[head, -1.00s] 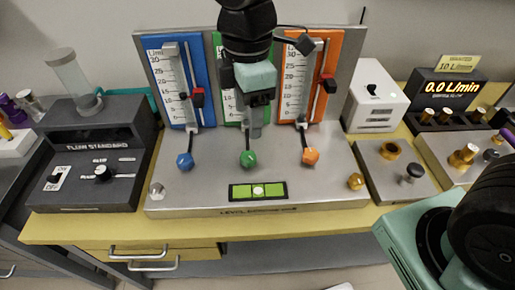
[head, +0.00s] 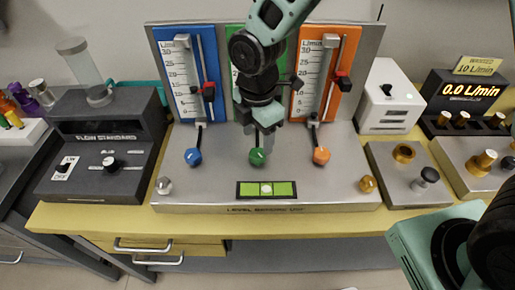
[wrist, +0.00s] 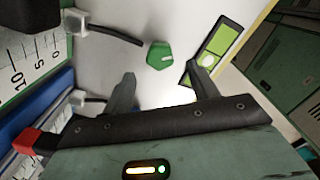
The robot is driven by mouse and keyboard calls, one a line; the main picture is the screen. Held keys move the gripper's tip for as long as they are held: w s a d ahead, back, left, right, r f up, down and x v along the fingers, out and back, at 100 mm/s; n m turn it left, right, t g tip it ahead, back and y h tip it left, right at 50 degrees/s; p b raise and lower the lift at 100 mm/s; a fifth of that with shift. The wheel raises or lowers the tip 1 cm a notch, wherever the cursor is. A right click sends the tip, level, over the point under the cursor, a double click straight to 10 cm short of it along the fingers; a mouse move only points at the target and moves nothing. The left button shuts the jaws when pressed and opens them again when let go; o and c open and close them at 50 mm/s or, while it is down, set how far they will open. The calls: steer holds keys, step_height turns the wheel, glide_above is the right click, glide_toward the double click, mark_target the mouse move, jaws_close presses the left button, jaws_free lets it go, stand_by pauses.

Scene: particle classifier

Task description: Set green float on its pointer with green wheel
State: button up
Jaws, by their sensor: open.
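The green wheel (head: 257,157) sits on the steel base below the green panel (head: 238,100); it also shows in the wrist view (wrist: 159,55) just beyond my fingertips. My gripper (wrist: 160,78) is open and empty, with the wheel ahead of the gap and apart from the fingers. In the head view my gripper (head: 262,128) hangs in front of the green panel, just above the green wheel. The arm covers most of the green scale, so the green float and its pointer are hidden.
Blue (head: 193,156) and orange (head: 321,155) wheels flank the green one. Red pointers stand on the blue (head: 209,92) and orange (head: 343,80) panels. A green level (head: 266,190) lies in front. The flow standard box (head: 98,150) is left; the display reads 0.0 L/min (head: 466,90).

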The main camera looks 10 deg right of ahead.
mark_target(257, 153)
steer(key=shift+f, duration=2.75)
steer(key=c, duration=1)
